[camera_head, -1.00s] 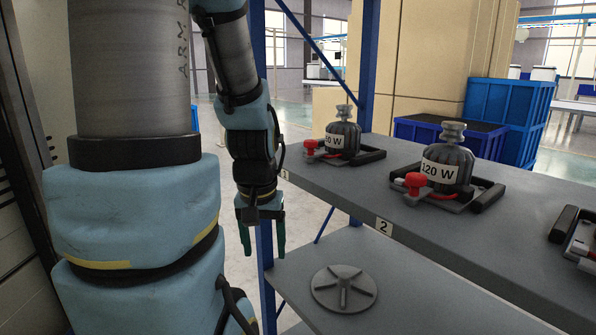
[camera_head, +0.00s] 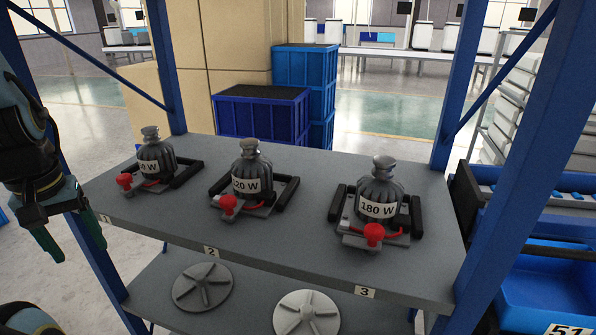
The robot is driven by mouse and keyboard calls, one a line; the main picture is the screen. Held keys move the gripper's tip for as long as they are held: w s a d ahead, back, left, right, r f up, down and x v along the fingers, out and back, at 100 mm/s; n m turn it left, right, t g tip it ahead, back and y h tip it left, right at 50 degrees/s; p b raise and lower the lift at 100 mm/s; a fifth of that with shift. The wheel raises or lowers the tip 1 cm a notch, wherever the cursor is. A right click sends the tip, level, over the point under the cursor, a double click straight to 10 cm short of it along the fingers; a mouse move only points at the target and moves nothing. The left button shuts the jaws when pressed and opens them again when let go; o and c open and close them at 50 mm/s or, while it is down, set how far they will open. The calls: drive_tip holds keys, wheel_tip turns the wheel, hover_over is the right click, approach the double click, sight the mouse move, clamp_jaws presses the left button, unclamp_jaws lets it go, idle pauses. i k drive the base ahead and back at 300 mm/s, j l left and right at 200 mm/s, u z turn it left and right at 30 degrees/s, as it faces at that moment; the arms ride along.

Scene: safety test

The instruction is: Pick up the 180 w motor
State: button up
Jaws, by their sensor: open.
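The 180 W motor (camera_head: 378,190) is a dark grey ribbed body with a white "180 W" label and a knob on top. It stands upright in a black-handled holder with a red knob, at the right of the upper shelf, above the number 3 tag. A 120 W motor (camera_head: 251,172) stands in the middle and another motor (camera_head: 156,158), its label partly cut off, stands at the left. My gripper (camera_head: 50,232) is at the far left, pointing down, open and empty, beside the shelf's left end and well away from the 180 W motor.
The grey upper shelf (camera_head: 185,228) has blue uprights at its corners. The lower shelf holds a grey spoked disc (camera_head: 202,289) and a lighter one (camera_head: 306,314). Blue crates (camera_head: 262,116) stand behind. A blue bin (camera_head: 545,277) is at the right.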

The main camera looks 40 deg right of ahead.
sight(378, 197)
drive_tip(key=z, duration=0.8)
drive_tip(key=i+j+z, duration=0.1)
drive_tip(key=j+z, duration=0.35)
drive_tip(key=j, duration=0.2)
drive_tip(key=l, duration=0.2)
